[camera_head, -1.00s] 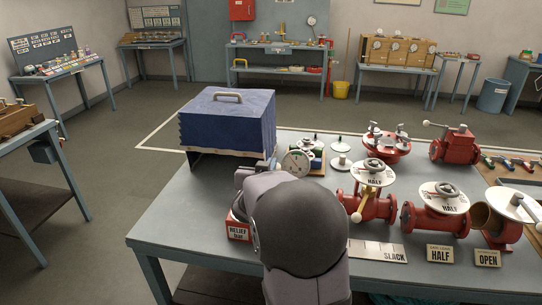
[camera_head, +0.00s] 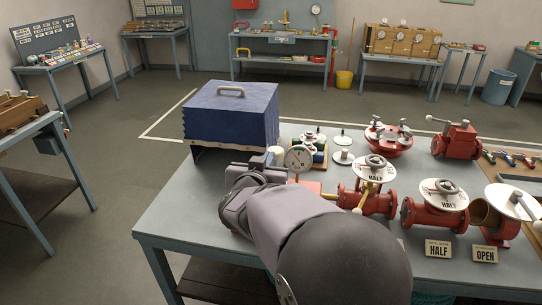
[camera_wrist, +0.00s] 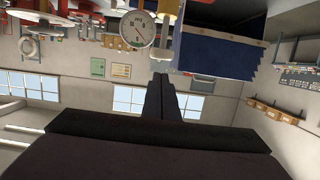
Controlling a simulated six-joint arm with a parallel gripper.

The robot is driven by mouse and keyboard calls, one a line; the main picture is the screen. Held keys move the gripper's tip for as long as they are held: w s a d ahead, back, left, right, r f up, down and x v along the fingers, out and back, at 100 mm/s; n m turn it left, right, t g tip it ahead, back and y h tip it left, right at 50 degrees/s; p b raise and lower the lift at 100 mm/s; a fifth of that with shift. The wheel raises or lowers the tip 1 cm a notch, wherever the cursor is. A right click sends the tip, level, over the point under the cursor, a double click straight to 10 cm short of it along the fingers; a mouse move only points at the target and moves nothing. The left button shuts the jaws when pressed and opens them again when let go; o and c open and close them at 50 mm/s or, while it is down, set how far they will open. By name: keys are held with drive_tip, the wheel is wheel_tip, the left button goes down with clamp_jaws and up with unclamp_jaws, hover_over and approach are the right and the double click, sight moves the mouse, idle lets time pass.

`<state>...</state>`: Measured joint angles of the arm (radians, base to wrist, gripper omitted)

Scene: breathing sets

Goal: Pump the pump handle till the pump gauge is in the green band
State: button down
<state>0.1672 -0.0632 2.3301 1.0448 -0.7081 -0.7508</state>
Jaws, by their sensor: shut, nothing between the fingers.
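The pump gauge (camera_head: 299,158) is a round white dial that stands behind my arm on the table. The pump's body is mostly hidden by my arm. My gripper (camera_wrist: 161,78) is shut and empty, its fingertips near the cream part in the picture; contact cannot be told.
A blue covered box with a handle (camera_head: 231,118) stands at the table's back left, close behind my gripper. Red valves with white handwheels (camera_head: 374,172) (camera_head: 440,195) fill the right side, with HALF (camera_head: 438,248) and OPEN (camera_head: 485,254) plates before them. The table's left front is clear.

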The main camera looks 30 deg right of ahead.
drive_tip(key=shift+v, duration=0.85)
drive_tip(key=shift+r, duration=0.15)
wheel_tip(320, 180, up, 4)
drive_tip(key=shift+a+r+p, duration=0.1)
drive_tip(key=shift+p, duration=0.55)
drive_tip(key=shift+w, duration=0.1)
hover_over(273, 148)
drive_tip(key=s+a, duration=0.2)
drive_tip(key=s, duration=0.1)
drive_tip(key=f, duration=0.2)
drive_tip(key=shift+w+d+f, duration=0.2)
drive_tip(key=shift+f, duration=0.15)
drive_tip(key=shift+s+a+f, duration=0.1)
drive_tip(key=shift+a+f, duration=0.05)
drive_tip(key=shift+f, duration=1.8)
